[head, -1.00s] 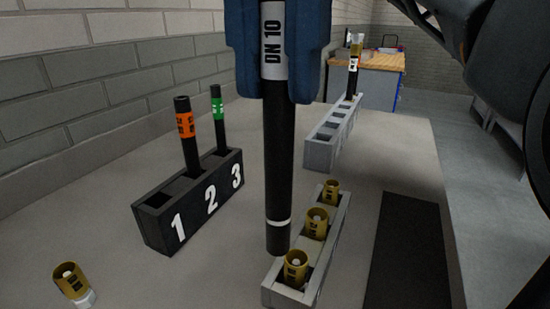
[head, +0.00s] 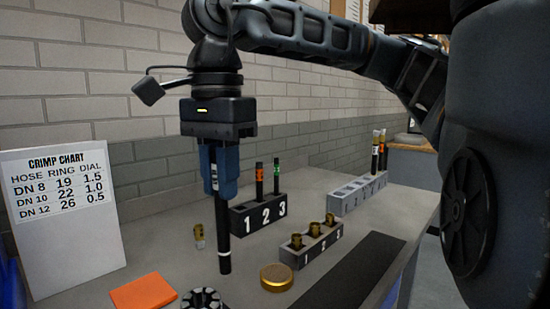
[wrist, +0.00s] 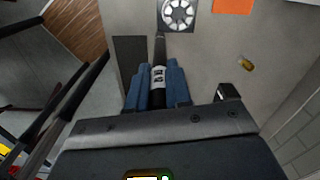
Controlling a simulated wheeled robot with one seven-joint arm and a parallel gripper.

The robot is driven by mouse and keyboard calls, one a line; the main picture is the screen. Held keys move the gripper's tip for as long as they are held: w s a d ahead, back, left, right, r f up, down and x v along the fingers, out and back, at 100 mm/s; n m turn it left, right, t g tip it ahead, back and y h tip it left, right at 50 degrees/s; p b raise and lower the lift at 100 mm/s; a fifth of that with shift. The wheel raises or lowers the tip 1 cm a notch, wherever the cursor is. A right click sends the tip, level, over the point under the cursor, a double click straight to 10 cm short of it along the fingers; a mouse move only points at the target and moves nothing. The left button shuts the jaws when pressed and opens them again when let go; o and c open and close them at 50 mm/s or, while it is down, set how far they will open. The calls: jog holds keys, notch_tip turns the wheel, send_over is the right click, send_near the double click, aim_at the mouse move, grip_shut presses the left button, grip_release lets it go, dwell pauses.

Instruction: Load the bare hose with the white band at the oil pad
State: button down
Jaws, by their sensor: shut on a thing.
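My gripper (head: 222,190) has blue jaws and is shut on a black hose (head: 224,225). The hose hangs upright, with a white band (head: 225,254) near its lower end and no fitting on that end. A white label shows on the hose between the jaws in the wrist view (wrist: 158,78). The hose's lower end appears above the table, left of a round gold disc (head: 277,277). An orange flat square (head: 143,293) lies at the front left. I cannot tell for sure whether the disc or the square is the oil pad.
A segmented ring tool (head: 203,299) sits at the front edge. A brass fitting (head: 198,238) stands left of the hose. A black numbered rack (head: 243,220), a grey rack of brass fittings (head: 314,253) and a farther grey rack (head: 352,194) stand right. A crimp chart (head: 65,205) stands left.

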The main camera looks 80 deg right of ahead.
jog(key=s+d+f+m+p, duration=0.1)
jog(key=s+d+f, duration=0.15)
jog(key=d, duration=0.45)
jog(key=s+d+f+m+p, duration=0.1)
jog(key=s+d, duration=0.2)
jog(key=d, duration=0.4)
jog(key=shift+w+a+f+b, duration=0.1)
jog(key=shift+f+b, duration=1.55)
jog(key=shift+f, duration=1.1)
jog(key=shift+f+b, duration=0.65)
jog(key=shift+b, duration=0.3)
jog(key=shift+r, duration=0.1)
notch_tip(320, 180, up, 7)
jog(key=p, duration=0.3)
jog(key=shift+p, duration=0.3)
dwell(0.5)
dwell(0.4)
